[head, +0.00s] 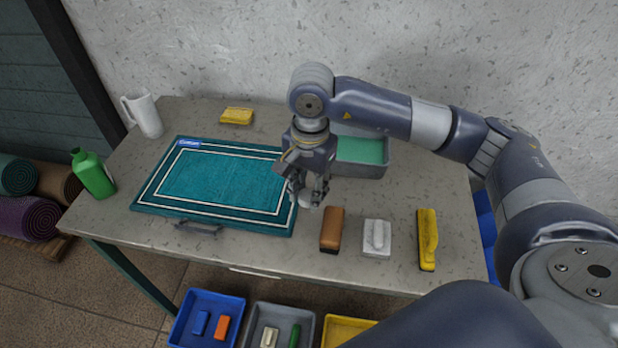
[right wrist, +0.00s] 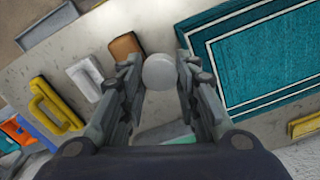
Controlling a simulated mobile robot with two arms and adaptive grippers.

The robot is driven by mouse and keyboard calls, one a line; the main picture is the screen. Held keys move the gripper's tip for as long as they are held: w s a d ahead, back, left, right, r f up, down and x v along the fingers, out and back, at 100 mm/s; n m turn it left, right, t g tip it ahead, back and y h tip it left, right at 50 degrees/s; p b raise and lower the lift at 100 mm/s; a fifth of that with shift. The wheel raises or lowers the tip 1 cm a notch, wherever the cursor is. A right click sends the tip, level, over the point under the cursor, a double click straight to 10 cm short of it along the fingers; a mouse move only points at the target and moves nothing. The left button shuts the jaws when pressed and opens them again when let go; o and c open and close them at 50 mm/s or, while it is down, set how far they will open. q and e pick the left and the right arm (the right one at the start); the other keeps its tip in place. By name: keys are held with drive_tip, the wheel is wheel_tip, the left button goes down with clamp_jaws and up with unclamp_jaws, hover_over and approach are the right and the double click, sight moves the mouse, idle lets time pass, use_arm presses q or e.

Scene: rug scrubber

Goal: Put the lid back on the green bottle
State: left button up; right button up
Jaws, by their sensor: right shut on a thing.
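The green bottle (head: 94,174) stands at the left edge of the table. My right gripper (head: 309,192) is over the table, just right of the teal rug and pointing down. It is shut on a round white lid (right wrist: 159,72), which sits between the fingertips in the right wrist view. In the head view the fingers partly hide the lid, and I cannot tell whether it touches the table. The bottle is well to the left of the gripper. My left gripper is not in view.
A teal rug (head: 222,182) lies between gripper and bottle. A white jug (head: 146,116) stands behind the bottle. A grey tub (head: 372,170) of green liquid is behind the gripper. A brown brush (head: 332,230), white brush (head: 376,238) and yellow brush (head: 427,240) lie at front right.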

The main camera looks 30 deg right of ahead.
drive_tip(key=s+a+r+n, duration=0.2)
drive_tip(key=s+n, duration=0.6)
drive_tip(key=n, duration=0.3)
drive_tip(key=shift+s, duration=0.2)
drive_tip(key=shift+r, duration=0.1)
